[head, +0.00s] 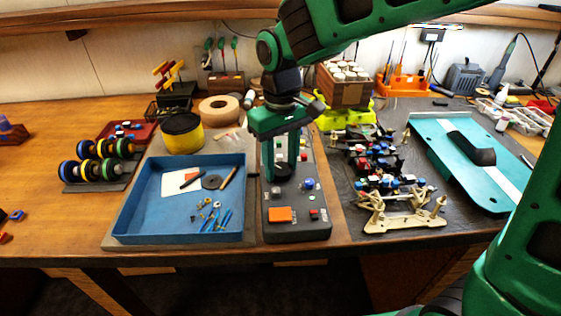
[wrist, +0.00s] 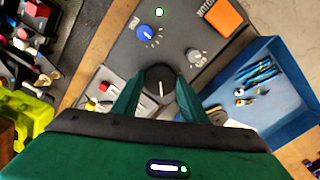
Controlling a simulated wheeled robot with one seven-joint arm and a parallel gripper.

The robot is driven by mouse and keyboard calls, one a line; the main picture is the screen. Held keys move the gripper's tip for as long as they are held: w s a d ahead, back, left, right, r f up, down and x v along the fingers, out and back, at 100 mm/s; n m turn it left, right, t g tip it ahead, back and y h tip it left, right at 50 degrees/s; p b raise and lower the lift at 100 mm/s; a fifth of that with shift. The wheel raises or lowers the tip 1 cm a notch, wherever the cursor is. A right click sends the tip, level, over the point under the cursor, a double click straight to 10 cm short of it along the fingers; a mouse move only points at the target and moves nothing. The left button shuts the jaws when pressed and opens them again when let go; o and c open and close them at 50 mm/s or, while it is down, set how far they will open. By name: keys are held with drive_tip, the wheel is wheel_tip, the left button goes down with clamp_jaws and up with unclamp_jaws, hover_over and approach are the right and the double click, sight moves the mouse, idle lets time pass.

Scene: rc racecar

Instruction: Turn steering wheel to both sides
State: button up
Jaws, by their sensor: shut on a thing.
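A dark grey control box (head: 296,225) stands on the workbench, and its panel fills the middle of the wrist view (wrist: 128,55). A large round black knob on it, which appears to be the steering wheel, shows in the wrist view (wrist: 159,76) and the head view (head: 283,175). A pale mark on the knob points down in the wrist view. My gripper (head: 284,165) points down over the box. In the wrist view its green fingers (wrist: 160,93) are shut on the knob, one on each side. The fingers partly hide the knob's sides.
The panel also has a blue knob (wrist: 146,36), a grey knob (wrist: 195,57) and an orange button (wrist: 223,15). A blue tray (head: 148,233) with small tools stands left of the box. A partly built car chassis (head: 385,165) lies to its right on a dark mat.

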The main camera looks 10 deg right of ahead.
sight(281, 168)
idle(0.4)
drive_tip(key=o, duration=1)
drive_tip(key=shift+o, duration=0.2)
wheel_tip(281, 168, up, 11)
drive_tip(key=shift+f, duration=0.1)
